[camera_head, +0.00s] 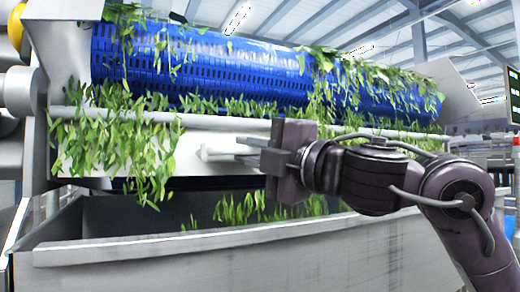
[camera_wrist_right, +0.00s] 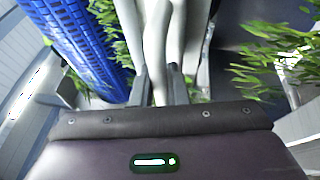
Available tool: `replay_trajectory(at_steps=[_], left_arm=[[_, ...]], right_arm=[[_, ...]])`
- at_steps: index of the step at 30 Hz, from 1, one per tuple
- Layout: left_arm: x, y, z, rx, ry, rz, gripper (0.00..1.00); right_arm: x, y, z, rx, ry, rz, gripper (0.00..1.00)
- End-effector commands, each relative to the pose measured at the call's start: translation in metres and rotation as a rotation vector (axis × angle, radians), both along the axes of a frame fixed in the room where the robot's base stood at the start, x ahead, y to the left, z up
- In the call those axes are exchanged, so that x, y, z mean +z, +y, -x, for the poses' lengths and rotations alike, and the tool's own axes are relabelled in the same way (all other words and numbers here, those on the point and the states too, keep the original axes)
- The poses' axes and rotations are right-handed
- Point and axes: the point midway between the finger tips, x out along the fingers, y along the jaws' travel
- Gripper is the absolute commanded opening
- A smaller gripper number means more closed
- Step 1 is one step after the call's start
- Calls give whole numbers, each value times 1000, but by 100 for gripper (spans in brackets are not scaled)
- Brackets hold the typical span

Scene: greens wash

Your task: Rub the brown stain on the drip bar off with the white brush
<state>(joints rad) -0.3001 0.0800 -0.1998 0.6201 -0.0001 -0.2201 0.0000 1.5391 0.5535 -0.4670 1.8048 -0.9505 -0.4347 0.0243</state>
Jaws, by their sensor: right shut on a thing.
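My right gripper (camera_head: 243,149) reaches in from the right in front of the machine. It is shut on the white brush (camera_head: 217,152), which points left and is pale against the pale panel behind. In the right wrist view the brush (camera_wrist_right: 159,84) is a white shape between the two dark fingers (camera_wrist_right: 158,75). The drip bar (camera_head: 225,122) is the long pale bar below the blue drum, partly covered by leaves. I cannot make out the brown stain in either view. Whether the brush touches anything is unclear. My left gripper is not in view.
The blue perforated drum (camera_head: 215,70) runs across above the bar, with green leaves (camera_head: 125,135) hanging thickly at the left. A metal trough (camera_head: 150,250) with leaves inside lies below my right gripper. Its front rim crosses the lower part of the head view.

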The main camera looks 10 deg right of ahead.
Motion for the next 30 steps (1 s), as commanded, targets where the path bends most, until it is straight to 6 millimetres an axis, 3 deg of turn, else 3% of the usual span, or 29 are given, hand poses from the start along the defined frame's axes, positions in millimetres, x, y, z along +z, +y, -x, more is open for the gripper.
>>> replay_trajectory(at_steps=[30], left_arm=[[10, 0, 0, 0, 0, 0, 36]], right_arm=[[0, 62, 20, 1, 1, 0, 0]])
